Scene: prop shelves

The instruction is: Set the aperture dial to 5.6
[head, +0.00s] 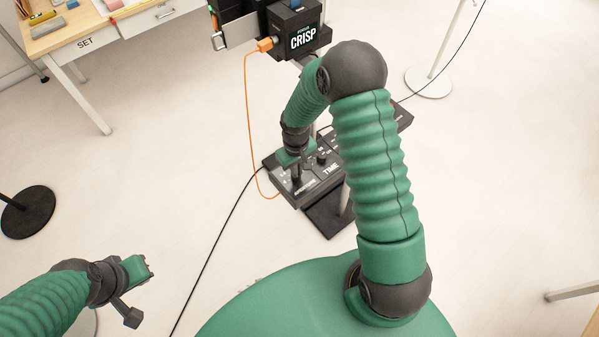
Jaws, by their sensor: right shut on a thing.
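A black control panel (328,182) with white markings stands on a post ahead of me. The word TIME is legible on it, and a small dark knob sits near that word. My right gripper (297,180) reaches down onto the panel's left end and is shut on a dark dial there, mostly hidden by the fingers. The small label beside it is too small to read, and I cannot tell what value the dial points to. My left gripper (142,292) is open and empty at the lower left, well away from the panel.
A black camera unit marked CRISP (303,38) stands behind the panel, with an orange cable (248,115) hanging to the panel. A wooden table (85,32) marked SET is at the upper left. Stand bases (27,212) and a black cable lie on the open floor.

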